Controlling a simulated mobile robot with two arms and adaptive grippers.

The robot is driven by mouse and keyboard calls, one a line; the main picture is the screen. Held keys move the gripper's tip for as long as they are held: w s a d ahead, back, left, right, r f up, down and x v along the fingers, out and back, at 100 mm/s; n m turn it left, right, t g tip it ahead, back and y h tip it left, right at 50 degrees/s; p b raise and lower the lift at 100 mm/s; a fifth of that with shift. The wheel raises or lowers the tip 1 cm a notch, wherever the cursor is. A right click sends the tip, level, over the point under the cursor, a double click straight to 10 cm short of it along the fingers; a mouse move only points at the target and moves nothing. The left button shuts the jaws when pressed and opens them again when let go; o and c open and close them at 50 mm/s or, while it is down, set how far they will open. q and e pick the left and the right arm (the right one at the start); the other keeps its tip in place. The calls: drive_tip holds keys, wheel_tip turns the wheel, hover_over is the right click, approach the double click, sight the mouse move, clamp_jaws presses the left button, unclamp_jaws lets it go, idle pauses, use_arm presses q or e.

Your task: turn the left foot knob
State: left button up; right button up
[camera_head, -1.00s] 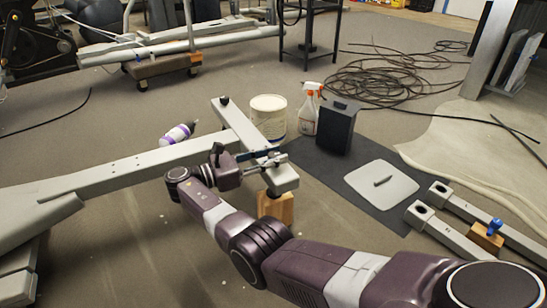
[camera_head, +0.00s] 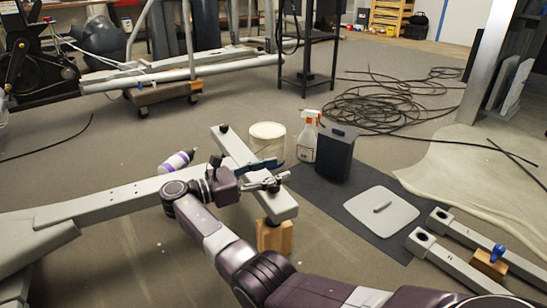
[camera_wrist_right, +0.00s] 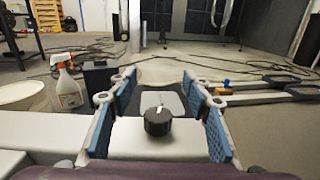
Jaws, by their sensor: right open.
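A round black knob (camera_wrist_right: 158,121) with a small white mark stands on the end of the light grey crossbar in the right wrist view. My right gripper (camera_wrist_right: 160,105) is open, with its blue-padded fingers on either side of the knob and apart from it. In the head view my right gripper (camera_head: 272,176) is over the near end of the grey crossbar (camera_head: 284,208), and the knob there is hidden or too small to tell. Another black knob (camera_head: 224,128) is at the crossbar's far end. My left gripper is not in view.
The near crossbar end rests over a wooden block (camera_head: 274,238). A white tub (camera_head: 268,139), a spray bottle (camera_head: 307,137) and a black bin (camera_head: 336,152) stand behind it. A purple-white bottle (camera_head: 176,161) is beside the long beam. A dark mat (camera_head: 312,190) lies to the right.

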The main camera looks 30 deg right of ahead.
wheel_tip(320, 180, up, 6)
drive_tip(key=shift+f, duration=0.25)
idle(0.4)
